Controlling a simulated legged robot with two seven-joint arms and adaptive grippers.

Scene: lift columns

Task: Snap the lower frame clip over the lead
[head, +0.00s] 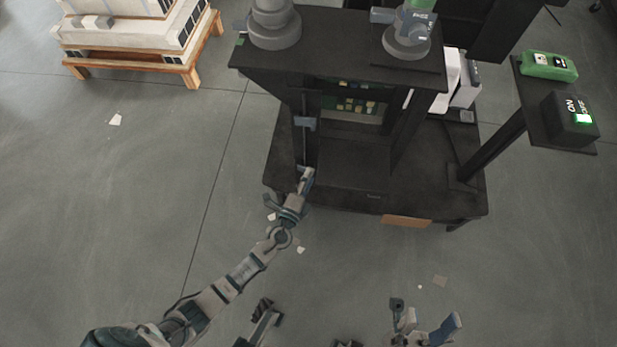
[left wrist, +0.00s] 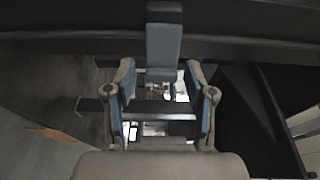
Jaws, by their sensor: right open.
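My left gripper (head: 291,200) is at the front left of the dark cabinet. Its fingers stand apart in the left wrist view (left wrist: 163,95), with nothing seen held between them. A small blue-grey clip-like piece (head: 305,123) sits on the cabinet's left front upright, above the gripper. A pale piece (head: 306,172) shows at the gripper's tip; whether it is a clip or a fingertip I cannot tell. I cannot make out the lead or the lower clip for certain. My right gripper (head: 422,322) is open and empty over the floor at the bottom.
The dark cabinet (head: 350,175) stands on a wide base, with grey round insulators (head: 274,25) on top. A post at right carries a green box (head: 548,66) and a black ON box (head: 571,119). A pallet (head: 193,72) stands at upper left. The floor in front is mostly clear.

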